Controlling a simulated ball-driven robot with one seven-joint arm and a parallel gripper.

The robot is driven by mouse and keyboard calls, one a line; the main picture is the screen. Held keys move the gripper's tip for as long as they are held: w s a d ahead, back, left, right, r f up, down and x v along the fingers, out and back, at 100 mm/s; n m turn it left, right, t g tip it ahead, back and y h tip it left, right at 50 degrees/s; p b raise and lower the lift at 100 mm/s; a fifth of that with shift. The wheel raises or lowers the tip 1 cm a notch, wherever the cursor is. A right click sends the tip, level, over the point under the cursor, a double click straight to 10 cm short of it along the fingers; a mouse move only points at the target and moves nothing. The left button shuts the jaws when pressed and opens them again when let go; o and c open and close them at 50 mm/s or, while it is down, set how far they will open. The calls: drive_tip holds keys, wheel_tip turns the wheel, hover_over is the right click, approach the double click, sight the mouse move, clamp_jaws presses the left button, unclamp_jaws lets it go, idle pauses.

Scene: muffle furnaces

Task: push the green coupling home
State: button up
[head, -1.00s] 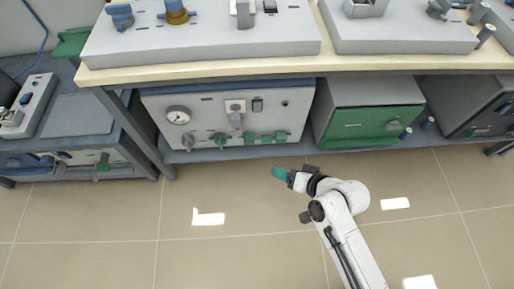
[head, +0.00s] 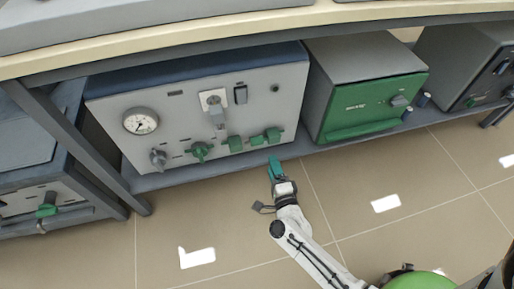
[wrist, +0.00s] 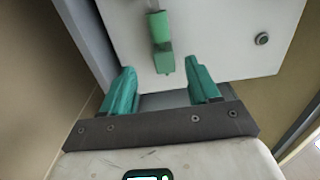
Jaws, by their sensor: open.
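The green coupling (head: 272,134) is at the lower right of the light grey front panel of a box on the low shelf. In the wrist view it is a green cylinder with a blockier green end (wrist: 165,62), beside each other along one line. Whether it is fully seated I cannot tell. My gripper (head: 275,163) with teal fingers is just below and in front of it. In the wrist view my gripper (wrist: 159,76) is open and empty, and the coupling's end shows between and beyond the fingertips. I see no contact.
The panel also carries a dial gauge (head: 140,121), a green valve knob (head: 200,151), a green block (head: 235,144) and a switch (head: 240,94). A green-fronted box (head: 370,107) stands close on the right.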

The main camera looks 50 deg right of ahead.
drive_tip(key=b+x, duration=0.2)
drive_tip(key=x, duration=0.8)
drive_tip(key=shift+w+d+b, duration=0.25)
drive_tip(key=shift+b, duration=0.05)
drive_tip(key=shift+r, duration=0.1)
clamp_jaws()
unclamp_jaws()
drive_tip(key=p+v, duration=0.2)
drive_tip(key=v, duration=0.9)
drive_tip(key=shift+p, duration=0.4)
drive_tip(key=shift+w, duration=0.1)
